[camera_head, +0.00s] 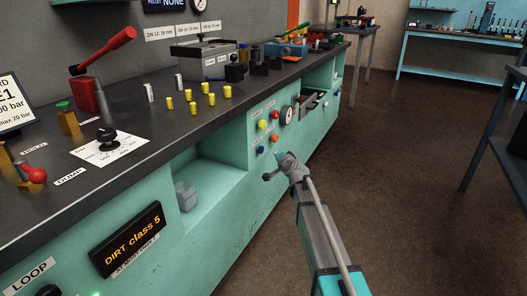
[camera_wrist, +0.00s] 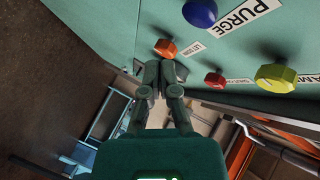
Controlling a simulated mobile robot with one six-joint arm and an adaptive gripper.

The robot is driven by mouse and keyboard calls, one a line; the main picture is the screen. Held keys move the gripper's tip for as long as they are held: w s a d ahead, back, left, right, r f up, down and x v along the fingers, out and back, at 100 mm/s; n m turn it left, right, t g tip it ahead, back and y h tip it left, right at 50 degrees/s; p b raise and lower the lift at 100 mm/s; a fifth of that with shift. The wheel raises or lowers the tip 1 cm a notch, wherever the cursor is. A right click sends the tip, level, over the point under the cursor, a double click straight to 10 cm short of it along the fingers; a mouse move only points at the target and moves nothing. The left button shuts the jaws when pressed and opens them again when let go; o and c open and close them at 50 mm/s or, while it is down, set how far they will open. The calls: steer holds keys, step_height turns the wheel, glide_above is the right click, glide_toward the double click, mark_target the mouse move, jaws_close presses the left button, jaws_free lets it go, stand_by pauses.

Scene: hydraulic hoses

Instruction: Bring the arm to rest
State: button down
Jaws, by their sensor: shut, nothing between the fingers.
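My gripper (camera_head: 280,157) is at the end of my arm, in front of the teal bench front, just below and right of the coloured knobs in the head view. In the wrist view its two dark fingers (camera_wrist: 161,66) are together and hold nothing. Their tips appear just below the orange knob (camera_wrist: 166,48); I cannot tell whether they touch it. My arm reaches up to the bench from the lower right of the head view.
The bench front carries a blue PURGE knob (camera_wrist: 200,12), a red knob (camera_wrist: 215,80), a yellow knob (camera_wrist: 276,77) and a gauge (camera_head: 286,115). The worktop (camera_head: 150,170) holds yellow fittings (camera_head: 201,89) and a red-handled lever (camera_head: 105,50). Open floor (camera_head: 400,170) lies to the right.

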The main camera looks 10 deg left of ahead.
steer(key=s+d+f+n+g+h+p, duration=0.25)
steer(key=s+d+g, duration=0.4)
steer(key=s, duration=0.75)
steer(key=s+d+f+n+g+h+p, duration=0.2)
steer(key=s+d+g+p, duration=0.1)
steer(key=s+d, duration=0.85)
steer(key=s+d+f+n+g+h+p, duration=0.25)
steer(key=s+d+g, duration=0.35)
steer(key=s, duration=0.9)
step_height(320, 180, up, 39)
steer(key=t+p, duration=0.1)
steer(key=p, duration=3.7)
steer(key=shift+w+d+f+m+t, duration=0.15)
steer(key=shift+w+d+m+t, duration=0.15)
steer(key=shift+d+t, duration=0.1)
